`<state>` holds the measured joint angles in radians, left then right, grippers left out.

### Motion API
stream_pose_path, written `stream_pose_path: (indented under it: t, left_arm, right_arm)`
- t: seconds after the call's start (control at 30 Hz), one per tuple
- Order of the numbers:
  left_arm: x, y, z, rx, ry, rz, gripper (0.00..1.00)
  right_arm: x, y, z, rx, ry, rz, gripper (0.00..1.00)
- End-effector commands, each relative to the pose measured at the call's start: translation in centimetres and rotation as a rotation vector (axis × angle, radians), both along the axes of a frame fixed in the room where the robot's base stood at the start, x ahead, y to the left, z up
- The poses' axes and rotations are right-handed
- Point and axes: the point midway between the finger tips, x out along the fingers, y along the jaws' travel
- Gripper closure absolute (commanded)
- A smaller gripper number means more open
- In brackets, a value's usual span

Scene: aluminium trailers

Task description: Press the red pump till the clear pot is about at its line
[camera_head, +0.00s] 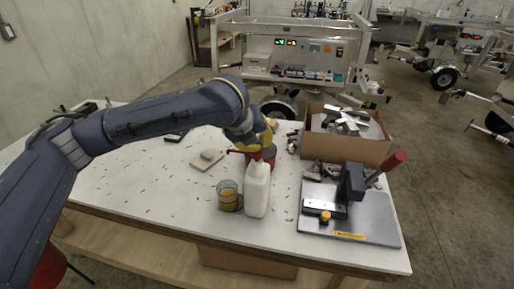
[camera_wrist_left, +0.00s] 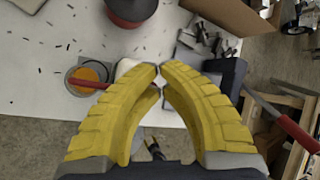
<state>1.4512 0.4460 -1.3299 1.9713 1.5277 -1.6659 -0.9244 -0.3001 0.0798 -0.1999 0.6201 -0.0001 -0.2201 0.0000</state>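A white bottle (camera_head: 257,192) stands upright near the table's front edge. Its red pump (camera_head: 238,152) has a spout pointing left; the spout shows in the left wrist view (camera_wrist_left: 88,83) over the clear pot. The clear pot (camera_head: 229,196) stands left of the bottle, with orange liquid (camera_wrist_left: 88,74) in it; its line cannot be made out. My left gripper (camera_wrist_left: 160,70) is just above the bottle, its yellow fingertips together with nothing seen between them. The pump head is hidden under the fingers, so contact cannot be told. My right gripper is not in view.
A red and black tub (camera_wrist_left: 131,8) stands behind the bottle. A cardboard box (camera_head: 346,146) of metal parts is at the back right. A grey plate fixture with a red-handled lever (camera_head: 385,168) is at the right.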

Motion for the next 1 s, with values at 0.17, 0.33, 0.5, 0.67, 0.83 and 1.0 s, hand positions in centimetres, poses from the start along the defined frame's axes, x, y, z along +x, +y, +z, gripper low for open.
stream_pose_path:
  t: [0.17,0.33,0.5,0.67,0.83,1.0]
  left_arm:
    - [0.0,0.0,0.5,0.002,0.002,0.0,1.0]
    - [0.0,0.0,1.4,0.002,0.001,0.0,1.0]
    - [0.0,0.0,2.3,0.001,-0.001,0.001,1.0]
    - [0.0,0.0,2.8,0.0,0.002,0.001,1.0]
    - [0.0,0.0,2.9,0.0,0.002,0.001,1.0]
    - [0.0,0.0,3.0,-0.001,0.0,0.001,1.0]
  right_arm:
    - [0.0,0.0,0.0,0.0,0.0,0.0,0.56]
    - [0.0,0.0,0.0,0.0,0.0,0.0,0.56]
    - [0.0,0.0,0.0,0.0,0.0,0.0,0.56]
    - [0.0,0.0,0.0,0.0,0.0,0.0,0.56]
    - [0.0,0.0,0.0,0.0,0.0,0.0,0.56]
    - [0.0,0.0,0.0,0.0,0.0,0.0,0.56]
